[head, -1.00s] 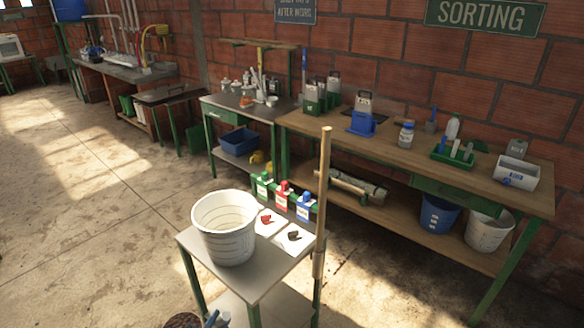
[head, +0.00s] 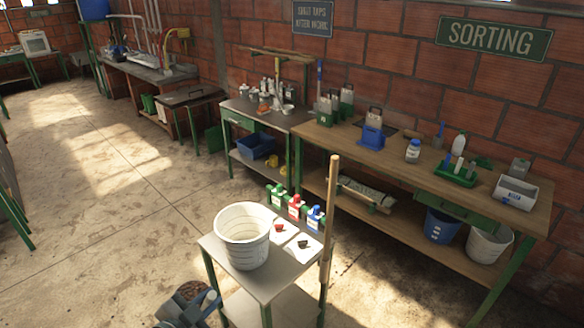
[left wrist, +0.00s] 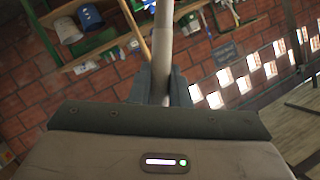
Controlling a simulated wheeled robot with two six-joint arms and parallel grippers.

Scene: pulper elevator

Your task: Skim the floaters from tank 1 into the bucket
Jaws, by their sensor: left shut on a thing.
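A white ribbed bucket (head: 242,236) stands upright on a small grey-topped table (head: 275,272) in the head view. Its inside looks empty as far as I can see. My left gripper (head: 203,308) is at the bottom of the head view, in front of and below the bucket, apart from it. In the left wrist view my left gripper (left wrist: 160,86) is shut on a pale grey handle (left wrist: 162,45), which runs away between the fingers. The handle's far end is out of view, so I cannot tell what tool it is. Tank 1 and the floaters are not in view. My right gripper is not in view.
A wooden pole (head: 330,215) stands upright at the small table's right edge. A long wooden bench (head: 400,165) runs along the brick wall. The floor (head: 100,230) on the left is open.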

